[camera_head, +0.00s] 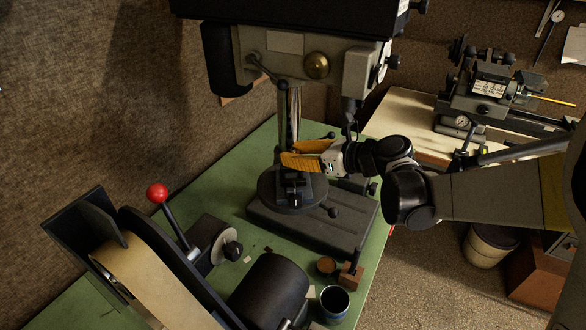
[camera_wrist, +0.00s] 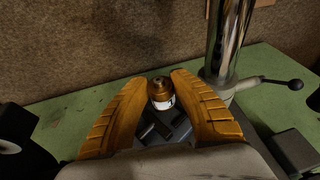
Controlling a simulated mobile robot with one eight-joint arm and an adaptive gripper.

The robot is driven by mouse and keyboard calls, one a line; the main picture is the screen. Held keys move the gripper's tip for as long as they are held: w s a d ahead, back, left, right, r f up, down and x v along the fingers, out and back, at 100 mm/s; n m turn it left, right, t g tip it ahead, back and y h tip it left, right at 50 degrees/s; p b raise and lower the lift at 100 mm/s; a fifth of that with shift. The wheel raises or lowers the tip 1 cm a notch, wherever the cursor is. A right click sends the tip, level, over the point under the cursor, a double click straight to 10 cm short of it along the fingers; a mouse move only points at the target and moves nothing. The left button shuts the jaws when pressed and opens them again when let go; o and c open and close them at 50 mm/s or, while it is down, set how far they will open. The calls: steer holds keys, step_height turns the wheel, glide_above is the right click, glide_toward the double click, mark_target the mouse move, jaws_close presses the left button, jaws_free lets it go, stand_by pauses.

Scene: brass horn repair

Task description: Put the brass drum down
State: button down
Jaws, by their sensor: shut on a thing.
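The brass drum (camera_wrist: 161,93) is a small brass-coloured cylinder with a white band and a narrower top. In the wrist view it sits between the orange fingers of my gripper (camera_wrist: 163,84), which is shut on it. In the head view my gripper (camera_head: 288,158) is over the drill press's round table, above the dark vise (camera_head: 293,184) there. The fingers mostly hide the drum in that view. Dark angled vise parts (camera_wrist: 158,128) show below the drum in the wrist view. I cannot tell whether the drum touches anything below.
The drill press head (camera_head: 300,55) hangs above my gripper, with its shiny column (camera_head: 289,120) close behind. A belt grinder (camera_head: 150,275) stands at front left. A dark cup (camera_head: 334,303) and a small wooden block (camera_head: 350,275) are on the green bench near its front edge.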

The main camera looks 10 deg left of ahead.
steer(key=shift+f+b, duration=0.5)
steer(key=shift+f, duration=1.5)
steer(key=shift+f, duration=0.15)
steer(key=c, duration=1.2)
jaws_free()
steer(key=shift+o, duration=0.2)
steer(key=shift+r, duration=0.3)
steer(key=p+v, duration=0.1)
steer(key=v, duration=1.1)
steer(key=shift+p, duration=0.4)
